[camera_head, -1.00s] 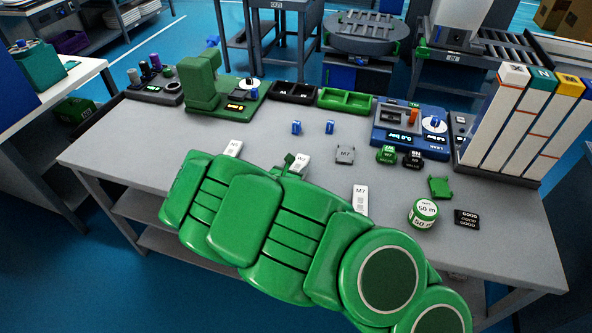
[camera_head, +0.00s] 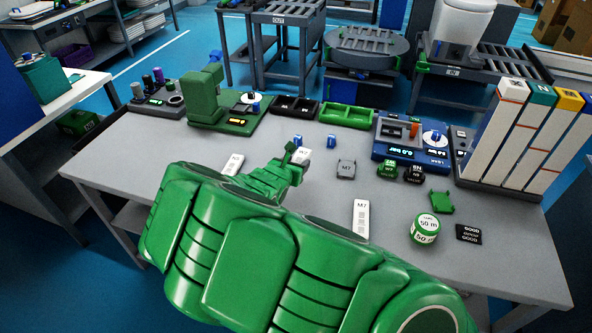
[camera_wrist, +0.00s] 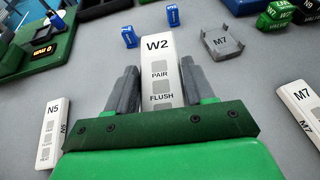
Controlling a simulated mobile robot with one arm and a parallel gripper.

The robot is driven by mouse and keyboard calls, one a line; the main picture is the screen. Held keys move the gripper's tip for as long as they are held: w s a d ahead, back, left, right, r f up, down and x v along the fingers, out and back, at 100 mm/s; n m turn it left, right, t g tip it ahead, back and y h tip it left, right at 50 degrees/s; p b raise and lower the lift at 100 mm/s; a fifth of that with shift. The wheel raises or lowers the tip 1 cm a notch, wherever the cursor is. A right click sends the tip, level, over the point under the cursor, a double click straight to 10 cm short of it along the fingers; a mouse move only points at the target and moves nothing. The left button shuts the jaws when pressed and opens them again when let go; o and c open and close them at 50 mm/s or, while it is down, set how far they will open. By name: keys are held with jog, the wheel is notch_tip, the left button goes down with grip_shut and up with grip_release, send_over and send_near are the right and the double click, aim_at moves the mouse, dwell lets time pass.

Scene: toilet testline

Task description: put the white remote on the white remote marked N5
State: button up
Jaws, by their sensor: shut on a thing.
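A white remote marked W2 (camera_wrist: 158,72) stands between the two fingers of my gripper (camera_wrist: 160,95), which is shut on it. In the head view the same remote (camera_head: 302,156) shows at the tip of my gripper (camera_head: 292,158) and seems raised off the table. Its lower end is hidden behind the gripper body in the wrist view. The white remote marked N5 (camera_wrist: 50,138) lies on the table to the left of my gripper. It also shows in the head view (camera_head: 233,163), partly beside my arm.
A white remote marked M7 (camera_head: 360,217) lies to the right. A grey M7 holder (camera_head: 346,168), blue clips (camera_head: 331,141), a green tape roll (camera_head: 424,228) and a blue gauge device (camera_head: 405,147) occupy the table. Grey tabletop is clear between W2 and N5.

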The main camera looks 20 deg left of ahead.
jog(key=shift+s+a+r, duration=0.15)
jog(key=shift+a+r, duration=0.15)
jog(key=shift+r, duration=0.2)
jog(key=s+a+r+n+y, duration=0.1)
jog(key=s+a+r, duration=0.4)
jog(key=s+a, duration=0.7)
send_over(229, 170)
jog(key=shift+f, duration=6.5)
jog(key=shift+f, duration=0.1)
jog(key=o, duration=1.1)
